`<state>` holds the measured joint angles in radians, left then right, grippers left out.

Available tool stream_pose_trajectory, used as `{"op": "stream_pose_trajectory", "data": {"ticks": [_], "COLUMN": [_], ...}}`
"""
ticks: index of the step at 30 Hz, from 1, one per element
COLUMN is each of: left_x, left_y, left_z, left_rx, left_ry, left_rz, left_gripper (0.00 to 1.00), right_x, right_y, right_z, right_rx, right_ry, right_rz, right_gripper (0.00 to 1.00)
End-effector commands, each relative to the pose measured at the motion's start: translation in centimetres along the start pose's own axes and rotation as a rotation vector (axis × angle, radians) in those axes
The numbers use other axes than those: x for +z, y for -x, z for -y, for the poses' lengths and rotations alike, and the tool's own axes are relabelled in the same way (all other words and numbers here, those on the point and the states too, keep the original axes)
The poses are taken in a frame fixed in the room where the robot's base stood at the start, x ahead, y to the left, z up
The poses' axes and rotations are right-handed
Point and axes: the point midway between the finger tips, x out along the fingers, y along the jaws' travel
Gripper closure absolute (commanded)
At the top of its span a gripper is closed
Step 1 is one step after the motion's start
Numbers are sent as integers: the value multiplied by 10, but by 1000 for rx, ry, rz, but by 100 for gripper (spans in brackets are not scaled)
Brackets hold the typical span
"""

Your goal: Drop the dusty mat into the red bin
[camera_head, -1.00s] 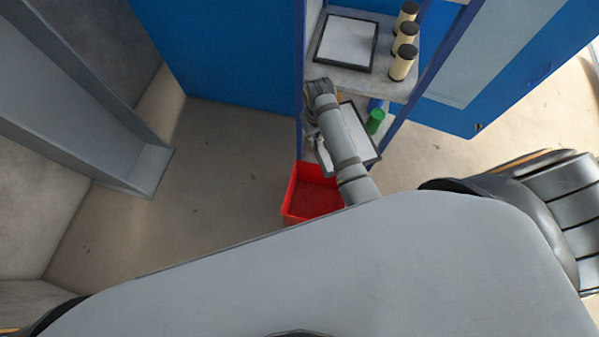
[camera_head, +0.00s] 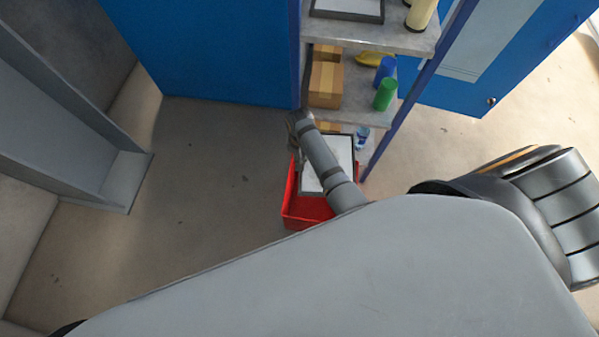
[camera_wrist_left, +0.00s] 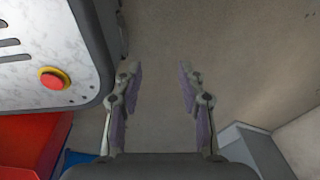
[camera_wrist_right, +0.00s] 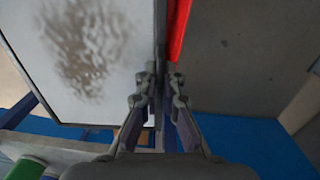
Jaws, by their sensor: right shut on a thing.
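The dusty mat (camera_wrist_right: 95,60) is a white sheet with a dark frame and a brown smudge, large in the right wrist view. My right gripper (camera_wrist_right: 160,85) is shut on its edge. In the head view the mat (camera_head: 340,160) is held over the red bin (camera_head: 305,213), partly hidden behind my arm; I cannot tell its exact height above the bin. A red strip of the bin (camera_wrist_right: 178,30) shows beyond the mat's edge. My left gripper (camera_wrist_left: 160,82) is open and empty above the floor. Its fingers are not visible in the head view.
A shelf unit (camera_head: 385,38) stands behind the bin. It holds a second framed mat (camera_head: 350,8), cardboard boxes (camera_head: 326,84), a green cylinder (camera_head: 385,94), a blue cylinder (camera_head: 385,70) and a yellow item (camera_head: 372,59). Floor left of the bin (camera_head: 215,190) is clear.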

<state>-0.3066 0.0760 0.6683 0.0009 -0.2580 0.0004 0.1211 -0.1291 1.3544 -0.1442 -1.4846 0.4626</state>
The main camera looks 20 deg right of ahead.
Motion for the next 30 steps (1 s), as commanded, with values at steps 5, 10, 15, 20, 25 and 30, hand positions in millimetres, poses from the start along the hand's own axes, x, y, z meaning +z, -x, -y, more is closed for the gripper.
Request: {"op": "stream_pose_trajectory", "data": {"ticks": [5, 10, 15, 20, 25, 30], "left_x": [2, -2, -1, -5, -32, -55], "left_y": [-49, -56, -55, -60, -65, -66], "left_z": [-2, -1, 1, 3, 1, 0], "left_rx": [-2, -4, -6, -9, -8, -6], "left_ry": [0, -1, -2, -3, -2, -1], "left_rz": [-3, -10, -8, 0, -14, -23], "left_gripper": [60, 60, 60, 60, 60, 60], "right_x": [2, 3, 4, 4, 4, 4], "right_y": [-64, -76, -76, -84, -96, -108], "right_z": [4, 5, 5, 5, 6, 6], "right_rx": [2, 3, 3, 3, 3, 3], "right_ry": [-83, -115, -119, -118, -117, -117], "right_rz": [-2, -2, -2, -2, -2, -2], "right_gripper": [100, 100, 100, 100, 100, 100]}}
